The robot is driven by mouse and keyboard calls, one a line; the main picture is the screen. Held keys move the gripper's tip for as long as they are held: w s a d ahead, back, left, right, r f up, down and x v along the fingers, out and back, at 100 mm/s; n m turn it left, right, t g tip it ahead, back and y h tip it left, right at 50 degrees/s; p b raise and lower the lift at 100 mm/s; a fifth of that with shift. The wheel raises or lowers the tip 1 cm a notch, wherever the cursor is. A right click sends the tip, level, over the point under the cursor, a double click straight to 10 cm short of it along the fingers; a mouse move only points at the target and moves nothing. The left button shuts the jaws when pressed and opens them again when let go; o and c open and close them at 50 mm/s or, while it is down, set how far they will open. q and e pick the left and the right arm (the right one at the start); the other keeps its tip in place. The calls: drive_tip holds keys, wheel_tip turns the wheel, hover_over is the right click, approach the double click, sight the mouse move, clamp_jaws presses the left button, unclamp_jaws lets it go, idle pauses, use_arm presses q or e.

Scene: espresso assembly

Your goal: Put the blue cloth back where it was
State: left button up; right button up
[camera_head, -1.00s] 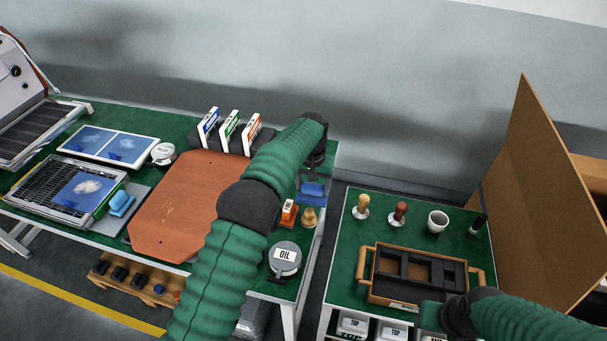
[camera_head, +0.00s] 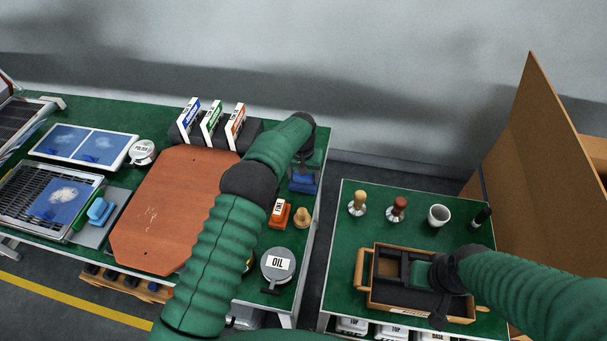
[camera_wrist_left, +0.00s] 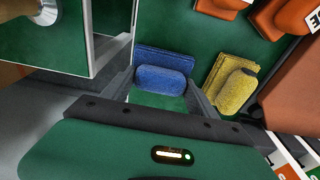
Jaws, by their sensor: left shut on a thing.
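The blue cloth (camera_head: 303,184) is at the right end of the left green table. In the left wrist view the blue cloth (camera_wrist_left: 164,82) shows between my fingers, with a folded flat part behind a rounded part. My left gripper (camera_wrist_left: 168,100) is shut on it. In the head view my left gripper (camera_head: 303,168) points down there, partly hidden by my wrist. Whether the cloth touches the tabletop is unclear. A yellow cloth (camera_wrist_left: 231,85) lies just right of it in the wrist view. My right gripper (camera_head: 423,274) is over the wooden-framed crate (camera_head: 361,270); its fingers are not clear.
An orange block (camera_head: 279,214), a wooden knob (camera_head: 302,217) and an OIL tin (camera_head: 277,265) stand near the cloth. A brown board (camera_head: 165,220) lies to the left. A gap separates the two tables. A tall cardboard panel (camera_head: 530,180) stands at the right.

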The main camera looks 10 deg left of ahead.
sight(302, 186)
use_arm(q)
drive_tip(key=shift+s+a, duration=0.15)
drive_tip(key=shift+s, duration=0.1)
drive_tip(key=shift+f, duration=0.1)
drive_tip(key=o, duration=1.5)
drive_tip(key=shift+w, duration=0.1)
drive_tip(key=shift+c, duration=0.2)
wheel_tip(302, 186, up, 12)
drive_tip(key=s, duration=0.2)
drive_tip(key=s+a, duration=0.3)
drive_tip(key=s, duration=1.2)
drive_tip(key=s+a+t, duration=0.1)
drive_tip(key=s+a, duration=0.2)
drive_tip(key=s, duration=1.2)
drive_tip(key=shift+s, duration=0.35)
